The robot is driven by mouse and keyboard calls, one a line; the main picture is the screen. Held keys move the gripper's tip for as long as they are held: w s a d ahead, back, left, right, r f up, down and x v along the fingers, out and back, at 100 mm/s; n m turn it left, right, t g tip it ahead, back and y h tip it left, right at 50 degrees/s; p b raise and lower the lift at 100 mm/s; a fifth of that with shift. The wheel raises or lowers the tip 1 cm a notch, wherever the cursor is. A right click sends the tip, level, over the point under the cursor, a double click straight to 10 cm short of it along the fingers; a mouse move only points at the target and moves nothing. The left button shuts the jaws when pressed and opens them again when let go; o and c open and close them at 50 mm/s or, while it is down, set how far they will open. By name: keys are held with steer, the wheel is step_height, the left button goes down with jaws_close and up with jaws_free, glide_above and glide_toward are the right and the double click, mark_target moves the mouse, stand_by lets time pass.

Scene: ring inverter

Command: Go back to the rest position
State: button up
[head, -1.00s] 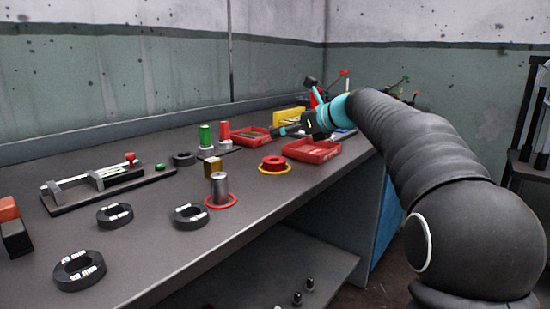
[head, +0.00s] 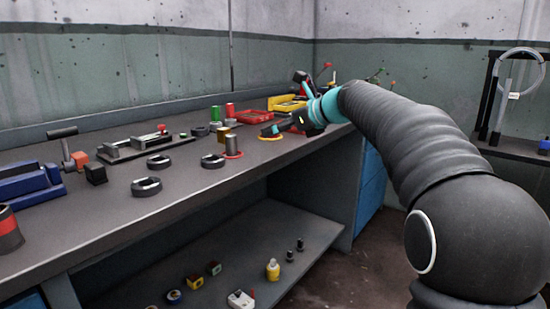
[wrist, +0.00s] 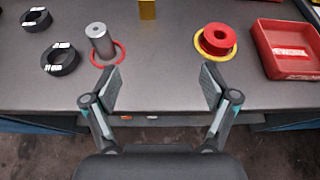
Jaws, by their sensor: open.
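My gripper (wrist: 161,88) is open and empty in the wrist view, its two fingers spread wide over the front edge of the bench. In the head view my gripper (head: 270,130) is at the end of the outstretched arm, over the right part of the bench. A silver cylinder (wrist: 99,42) stands in a red circle beyond the left finger. Neither is between the fingers.
Black rings (head: 146,187) with white marks lie on the grey bench (head: 110,230). A red tray (wrist: 292,48) is at the right in the wrist view. A blue vise-like tool (head: 28,183) is at the left. The lower shelf (head: 230,250) holds small items. Floor shows in front.

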steer(key=s+d+f+n+g+h, duration=0.1)
steer(key=s+d+f+n+h, duration=0.2)
steer(key=s+f+n, duration=0.5)
steer(key=s+d+f+n+g+h, duration=0.1)
steer(key=s+d+f+n+h, duration=0.2)
steer(key=s, duration=1.6)
steer(key=s+d+f+n+h, duration=0.4)
steer(key=s+d+f+n, duration=0.4)
steer(key=s+f+n, duration=0.5)
steer(key=shift+s+g, duration=0.4)
steer(key=shift+f, duration=0.1)
